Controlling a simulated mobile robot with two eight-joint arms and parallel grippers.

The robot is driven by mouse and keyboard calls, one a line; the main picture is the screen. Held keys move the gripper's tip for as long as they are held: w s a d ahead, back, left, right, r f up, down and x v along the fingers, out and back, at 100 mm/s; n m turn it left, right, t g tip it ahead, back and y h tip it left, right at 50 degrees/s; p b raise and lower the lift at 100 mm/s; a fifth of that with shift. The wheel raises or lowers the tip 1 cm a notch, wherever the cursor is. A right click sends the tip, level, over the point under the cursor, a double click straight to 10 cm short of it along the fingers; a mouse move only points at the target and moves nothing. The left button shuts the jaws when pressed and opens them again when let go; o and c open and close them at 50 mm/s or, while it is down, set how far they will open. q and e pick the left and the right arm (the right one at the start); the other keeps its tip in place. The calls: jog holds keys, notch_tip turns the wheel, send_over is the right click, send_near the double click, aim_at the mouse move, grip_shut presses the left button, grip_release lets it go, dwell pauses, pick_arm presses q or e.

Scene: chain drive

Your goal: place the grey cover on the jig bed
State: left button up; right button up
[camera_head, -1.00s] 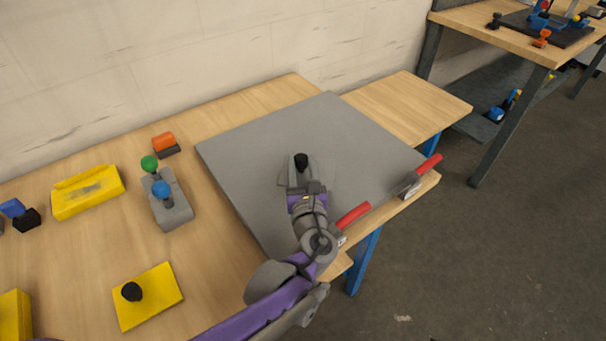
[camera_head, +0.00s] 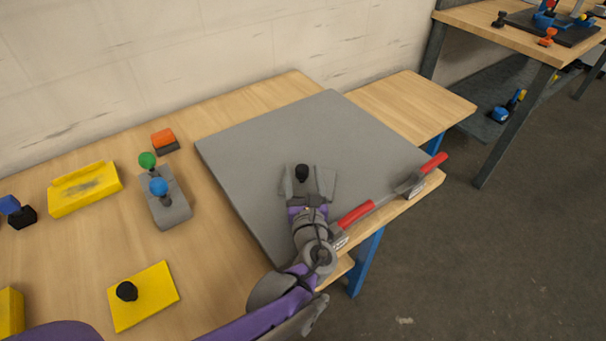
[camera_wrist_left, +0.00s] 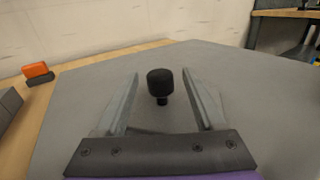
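In the left wrist view, the knob (camera_wrist_left: 160,84) stands between the spread fingers (camera_wrist_left: 160,78), with a gap on each side. Much of the cover's near part is hidden by the gripper. My right gripper is not in view.
Red-handled clamps (camera_head: 356,215) and (camera_head: 433,162) sit along the bed's front edge. At left are a yellow plate with black knob (camera_head: 154,290), a grey block with green and blue knobs (camera_head: 168,207), a yellow block (camera_head: 88,190) and an orange-topped piece (camera_head: 164,137).

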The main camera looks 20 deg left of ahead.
pick_arm(q)
jog(key=shift+r, duration=0.2)
jog(key=p+v, duration=0.1)
jog(key=v, duration=1.1)
jog(key=shift+f, duration=0.1)
